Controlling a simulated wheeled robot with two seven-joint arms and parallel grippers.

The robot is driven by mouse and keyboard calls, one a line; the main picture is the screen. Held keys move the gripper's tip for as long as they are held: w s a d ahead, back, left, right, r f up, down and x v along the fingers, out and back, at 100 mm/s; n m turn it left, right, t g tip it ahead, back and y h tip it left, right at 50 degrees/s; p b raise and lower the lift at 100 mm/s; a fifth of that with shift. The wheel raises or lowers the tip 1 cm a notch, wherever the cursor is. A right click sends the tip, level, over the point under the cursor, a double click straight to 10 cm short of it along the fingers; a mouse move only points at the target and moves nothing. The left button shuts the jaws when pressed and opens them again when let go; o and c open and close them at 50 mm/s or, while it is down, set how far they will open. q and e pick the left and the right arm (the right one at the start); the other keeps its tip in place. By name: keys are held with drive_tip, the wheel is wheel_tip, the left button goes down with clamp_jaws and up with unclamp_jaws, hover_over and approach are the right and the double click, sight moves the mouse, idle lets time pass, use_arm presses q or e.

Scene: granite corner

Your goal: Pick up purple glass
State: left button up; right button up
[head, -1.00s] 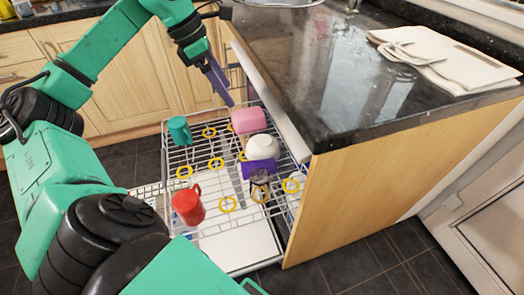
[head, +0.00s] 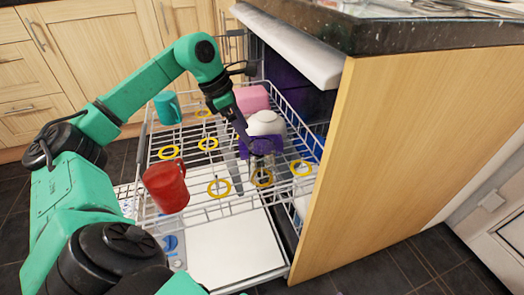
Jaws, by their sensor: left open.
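The purple glass (head: 266,146) is in the dishwasher's upper rack, in front of a white rounded cup or bowl. My left gripper (head: 246,139) is open and points down into the rack, with its fingertips at the left side of the glass in the picture. One finger shows clearly and the other is hard to make out. I cannot tell whether the fingers touch the glass. My right gripper is not in view.
The wire rack (head: 235,210) also holds a red mug (head: 166,187), a teal mug (head: 167,107), the white cup (head: 264,122), a pink cup (head: 252,97) and several yellow rings. The wooden side panel (head: 400,160) and dark countertop (head: 440,38) bound the right side.

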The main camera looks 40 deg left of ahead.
use_arm(q)
drive_tip(key=x, duration=0.1)
drive_tip(key=b+x, duration=0.1)
drive_tip(key=x, duration=0.1)
drive_tip(key=b+x, duration=0.1)
drive_tip(key=x, duration=0.1)
drive_tip(key=shift+a+f, duration=0.2)
drive_tip(key=shift+a, duration=0.05)
drive_tip(key=shift+r, duration=0.1)
drive_tip(key=shift+s, duration=0.1)
drive_tip(key=shift+c, duration=0.9)
drive_tip(key=shift+r, duration=0.1)
clamp_jaws()
